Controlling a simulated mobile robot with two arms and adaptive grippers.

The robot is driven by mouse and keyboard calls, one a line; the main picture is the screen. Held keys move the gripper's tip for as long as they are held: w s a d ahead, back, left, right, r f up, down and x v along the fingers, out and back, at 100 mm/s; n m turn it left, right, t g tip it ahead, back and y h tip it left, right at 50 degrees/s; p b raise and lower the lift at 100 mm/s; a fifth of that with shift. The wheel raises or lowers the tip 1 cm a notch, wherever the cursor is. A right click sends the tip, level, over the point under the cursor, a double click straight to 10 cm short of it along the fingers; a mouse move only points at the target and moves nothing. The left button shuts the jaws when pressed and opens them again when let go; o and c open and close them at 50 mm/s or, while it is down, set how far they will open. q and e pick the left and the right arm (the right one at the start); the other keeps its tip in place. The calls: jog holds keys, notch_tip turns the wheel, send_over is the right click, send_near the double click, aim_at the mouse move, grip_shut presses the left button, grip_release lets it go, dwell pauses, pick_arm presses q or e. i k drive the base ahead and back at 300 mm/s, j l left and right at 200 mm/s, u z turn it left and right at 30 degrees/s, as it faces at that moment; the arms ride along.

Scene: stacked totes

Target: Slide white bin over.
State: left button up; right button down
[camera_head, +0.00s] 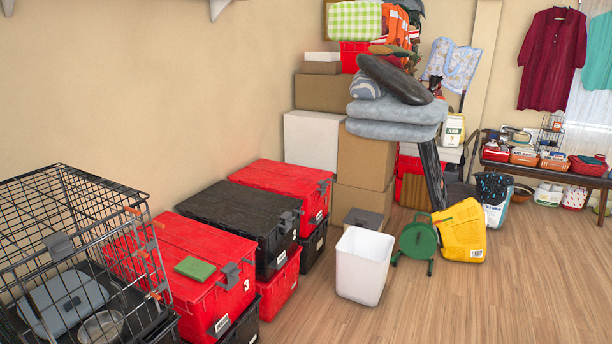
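A white bin (361,272) stands upright on the wooden floor, right of the middle of the head view. It is an open-topped, tapered wastebasket and looks empty, though its bottom inside is hidden. It stands just in front of a small cardboard box with a grey item on top, and left of a green reel. Neither of my grippers is in the head view, and nothing touches the bin from my side.
Stacked red totes (183,262) and a black tote (241,219) line the left wall, beside a wire cage (75,250). A green reel (418,240) and a yellow bag (460,231) stand right of the bin. The floor (480,310) in front and to the right is clear.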

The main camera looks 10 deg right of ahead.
aim_at(363, 255)
jog(key=i+l, duration=0.2)
jog(key=l, duration=0.15)
jog(key=i+l+u, duration=0.1)
jog(key=l, duration=0.2)
jog(key=i+l, duration=0.25)
jog(key=i+l+u, duration=0.1)
jog(key=l, duration=0.35)
jog(key=i+l, duration=0.2)
jog(key=l, duration=0.15)
jog(key=i+l+u, duration=0.1)
jog(key=l, duration=0.25)
jog(key=i+l, duration=0.2)
jog(key=l, duration=0.15)
jog(key=i+l+u, duration=0.1)
jog(key=l, duration=0.25)
jog(key=i, duration=0.05)
